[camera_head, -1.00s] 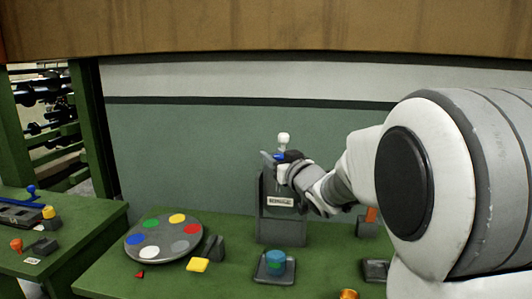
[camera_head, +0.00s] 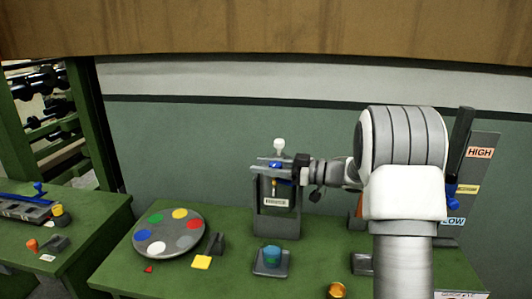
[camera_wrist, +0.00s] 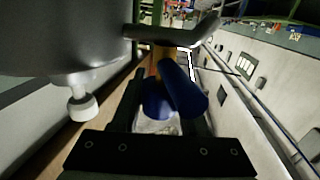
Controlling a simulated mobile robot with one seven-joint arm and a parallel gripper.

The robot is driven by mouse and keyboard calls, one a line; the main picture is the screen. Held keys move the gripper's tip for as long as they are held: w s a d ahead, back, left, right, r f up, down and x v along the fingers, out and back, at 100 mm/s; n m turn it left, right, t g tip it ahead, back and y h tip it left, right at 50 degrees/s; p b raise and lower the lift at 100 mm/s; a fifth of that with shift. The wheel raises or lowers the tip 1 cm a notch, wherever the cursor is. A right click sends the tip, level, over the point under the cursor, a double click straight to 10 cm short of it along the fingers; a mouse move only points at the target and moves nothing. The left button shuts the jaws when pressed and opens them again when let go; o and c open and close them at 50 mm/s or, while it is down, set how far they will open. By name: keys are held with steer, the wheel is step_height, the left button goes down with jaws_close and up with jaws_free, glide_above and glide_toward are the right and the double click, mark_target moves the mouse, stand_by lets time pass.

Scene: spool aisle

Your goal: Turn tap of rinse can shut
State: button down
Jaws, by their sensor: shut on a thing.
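The rinse can is a grey body (camera_head: 277,226) with a small label on its front and a white knob (camera_head: 279,144) on top. It stands on the green bench in the head view. Its blue tap handle (camera_head: 275,167) sits at the upper part, between the fingers of my gripper (camera_head: 262,165). In the wrist view the blue tap handle (camera_wrist: 182,88) shows between the dark fingers of my gripper (camera_wrist: 163,98), which is shut on it. The grey can body (camera_wrist: 70,35) fills the upper left there. The fingers partly hide the tap.
A HIGH/LOW panel (camera_head: 480,175) stands at right. A copper-coloured piece (camera_head: 336,290) is at the front.

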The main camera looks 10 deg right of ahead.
steer(key=shift+s+a+n+g+y+p, duration=0.15)
steer(key=shift+n+g+y+p, duration=0.1)
steer(key=shift+n+g+p, duration=0.55)
steer(key=shift+s+d+n+g+y+p, duration=0.15)
steer(key=shift+n+g+y+p, duration=0.35)
steer(key=shift+g, duration=0.65)
steer(key=shift+s+a+n+g+y+p, duration=0.15)
steer(key=shift+n+g+p, duration=0.25)
steer(key=shift+n+g, duration=0.5)
steer(key=shift+g, duration=0.25)
steer(key=shift+c, duration=2.1)
jaws_free()
steer(key=shift+s, duration=0.1)
steer(key=shift+r, duration=0.1)
steer(key=shift+r, duration=0.35)
steer(key=s+d+r, duration=0.5)
steer(key=d+r, duration=0.5)
steer(key=shift+s+d, duration=0.2)
steer(key=shift+a+r, duration=0.1)
steer(key=shift+r, duration=0.05)
